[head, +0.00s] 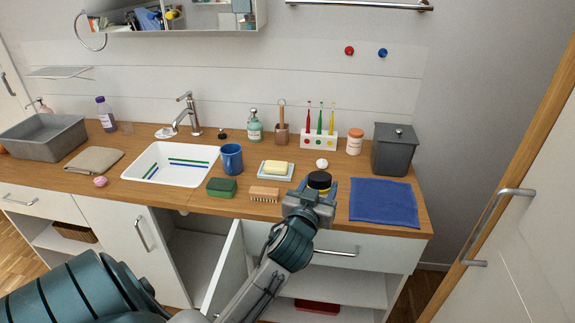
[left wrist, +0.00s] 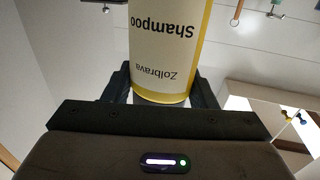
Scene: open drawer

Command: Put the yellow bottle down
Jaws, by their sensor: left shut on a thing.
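My left gripper (head: 313,196) is at the front edge of the counter, left of the blue cloth. My right gripper is not in view.
A blue cloth (head: 384,203) lies just right of the gripper. A wooden brush (head: 265,195), a soap dish (head: 262,174) and a white ball (head: 322,163) are close by. A grey bin (head: 394,150) stands behind the cloth. A cabinet door (head: 224,272) hangs open below.

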